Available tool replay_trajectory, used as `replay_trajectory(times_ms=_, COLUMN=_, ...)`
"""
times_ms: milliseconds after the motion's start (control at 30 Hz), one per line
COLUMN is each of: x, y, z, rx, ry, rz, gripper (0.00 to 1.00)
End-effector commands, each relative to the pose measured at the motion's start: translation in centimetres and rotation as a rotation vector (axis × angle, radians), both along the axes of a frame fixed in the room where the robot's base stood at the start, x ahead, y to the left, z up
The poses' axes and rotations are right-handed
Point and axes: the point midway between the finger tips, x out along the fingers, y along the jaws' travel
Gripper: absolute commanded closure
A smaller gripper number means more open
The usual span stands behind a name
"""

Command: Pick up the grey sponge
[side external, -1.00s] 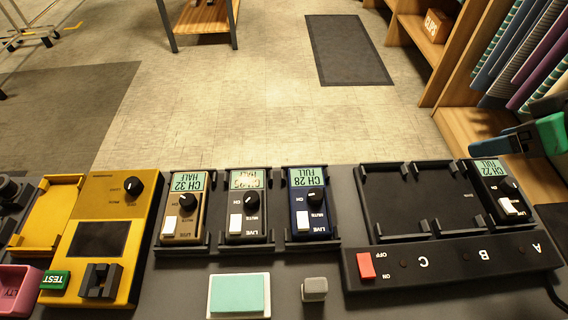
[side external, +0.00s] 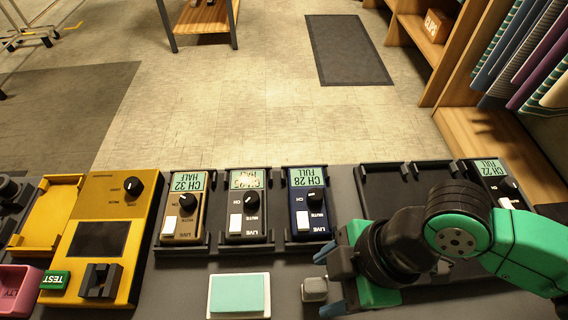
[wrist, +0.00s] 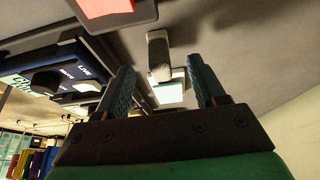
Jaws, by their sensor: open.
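The grey sponge (side external: 314,289) is a small light-grey block on the dark table, right of the teal pad on its white base (side external: 239,295). My gripper (side external: 327,281) has come in from the right and its fingers are close beside the sponge; in the side view I cannot tell if they touch it. In the wrist view the sponge (wrist: 158,55) appears beyond the open fingers (wrist: 165,88), roughly between them, with the white and teal pad (wrist: 170,92) behind it.
Channel units stand behind: a tan one (side external: 184,208), a grey one (side external: 249,205) and a blue one (side external: 310,203). A black charger (side external: 405,182) is partly hidden by my arm. A yellow tester (side external: 105,240) is at left. The table between the tester and the teal pad is clear.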

Motion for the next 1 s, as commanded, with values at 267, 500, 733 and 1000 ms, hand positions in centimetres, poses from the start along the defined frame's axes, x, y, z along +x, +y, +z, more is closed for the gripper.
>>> replay_trajectory(times_ms=267, x=0.0, y=0.6, z=-1.6, rx=0.001, ry=-0.001, rz=0.000, gripper=0.37)
replay_trajectory(times_ms=500, x=0.0, y=0.6, z=-1.7, rx=0.001, ry=-0.001, rz=-0.001, gripper=0.37)
replay_trajectory(times_ms=733, x=0.0, y=0.6, z=-1.7, rx=0.001, ry=-0.001, rz=-0.001, gripper=0.82)
replay_trajectory(times_ms=1000, x=0.0, y=0.6, z=-1.7, rx=0.001, ry=-0.001, rz=-0.001, gripper=1.00)
